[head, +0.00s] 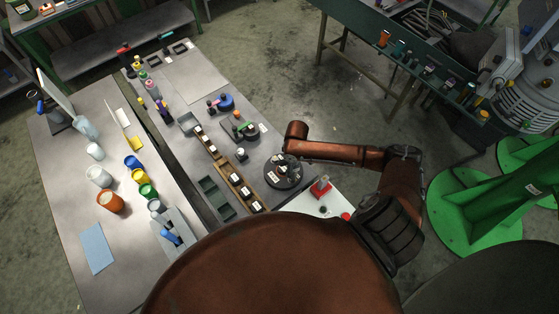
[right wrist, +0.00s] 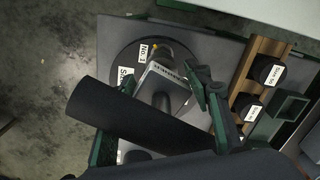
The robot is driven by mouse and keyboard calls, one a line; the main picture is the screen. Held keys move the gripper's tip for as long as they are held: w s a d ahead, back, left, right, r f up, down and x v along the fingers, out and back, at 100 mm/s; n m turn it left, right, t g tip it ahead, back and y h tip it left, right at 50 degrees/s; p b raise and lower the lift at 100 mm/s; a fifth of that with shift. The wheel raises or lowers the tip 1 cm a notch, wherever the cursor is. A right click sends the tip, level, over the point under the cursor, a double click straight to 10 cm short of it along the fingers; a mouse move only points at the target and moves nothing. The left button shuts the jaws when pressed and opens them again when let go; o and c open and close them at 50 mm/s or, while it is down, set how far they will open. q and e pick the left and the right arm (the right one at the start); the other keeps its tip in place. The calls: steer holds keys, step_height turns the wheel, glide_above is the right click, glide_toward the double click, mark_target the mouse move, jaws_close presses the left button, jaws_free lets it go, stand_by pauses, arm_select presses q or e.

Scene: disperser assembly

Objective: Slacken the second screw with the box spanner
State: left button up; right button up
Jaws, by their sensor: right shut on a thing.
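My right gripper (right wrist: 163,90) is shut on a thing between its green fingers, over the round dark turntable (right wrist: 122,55). A thick black cylinder (right wrist: 130,110), which looks like the box spanner's handle, lies slantwise across the right wrist view between the fingers. A grey block (right wrist: 160,80) with lettering shows behind it on the turntable, beside labels, one reading No.1. In the head view the turntable (head: 284,178) is at the bench's near right end, below my right wrist. I cannot make out the second screw or the spanner's working end. My left gripper is not in view.
A wooden rack (head: 241,187) with labelled round pieces stands left of the turntable, with green trays (head: 215,197) beyond. A white side table (head: 329,202) carries a red piece (head: 321,187). Cups and bottles stand on the left table (head: 75,190). Bench space behind the turntable is partly clear.

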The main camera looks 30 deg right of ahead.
steer(key=shift+m, duration=0.5)
steer(key=w+b, duration=0.1)
steer(key=w, duration=0.3)
steer(key=w+a+b, duration=0.1)
steer(key=w+b, duration=0.1)
steer(key=w, duration=0.2)
steer(key=w+f+b, duration=0.1)
steer(key=w, duration=0.4)
steer(key=shift+a+b, duration=0.15)
steer(key=shift+b, duration=0.15)
steer(key=shift+r+m, duration=0.1)
steer(key=shift+m, duration=0.5)
steer(key=shift+s+m+b, duration=0.1)
steer(key=shift+m+b, duration=0.65)
steer(key=shift+m, duration=0.25)
steer(key=m+p, duration=0.3)
steer(key=p, duration=0.2)
steer(key=shift+a, duration=0.1)
steer(key=shift+a+m+p, duration=0.1)
steer(key=shift+m+p, duration=0.6)
steer(key=shift+m, duration=0.2)
steer(key=shift+f+m, duration=0.4)
steer(key=shift+m, duration=0.5)
